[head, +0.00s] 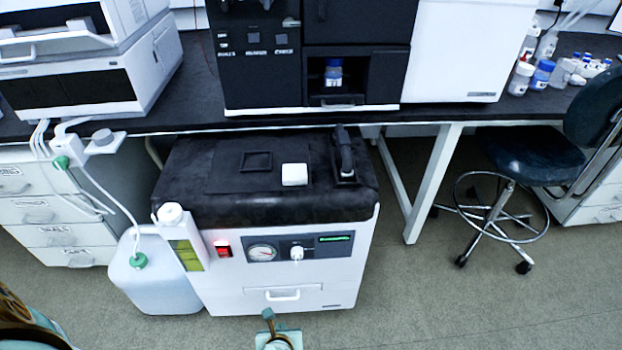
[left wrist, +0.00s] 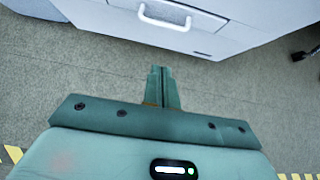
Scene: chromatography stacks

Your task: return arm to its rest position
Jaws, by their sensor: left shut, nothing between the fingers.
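My left gripper (head: 268,315) shows at the bottom edge of the head view, in front of the white floor unit and low over the floor. In the left wrist view the left gripper (left wrist: 160,72) points toward the white unit's lower front, with its fingers together and nothing between them. Part of my own arm shows in the bottom left corner of the head view. My right gripper is not in either view.
The white floor unit (head: 335,285) has a black top with a white block (head: 294,174) on it. A translucent jug (head: 155,285) stands at its left. A stool (head: 530,155) is at right. The grey floor (head: 450,300) is clear in front.

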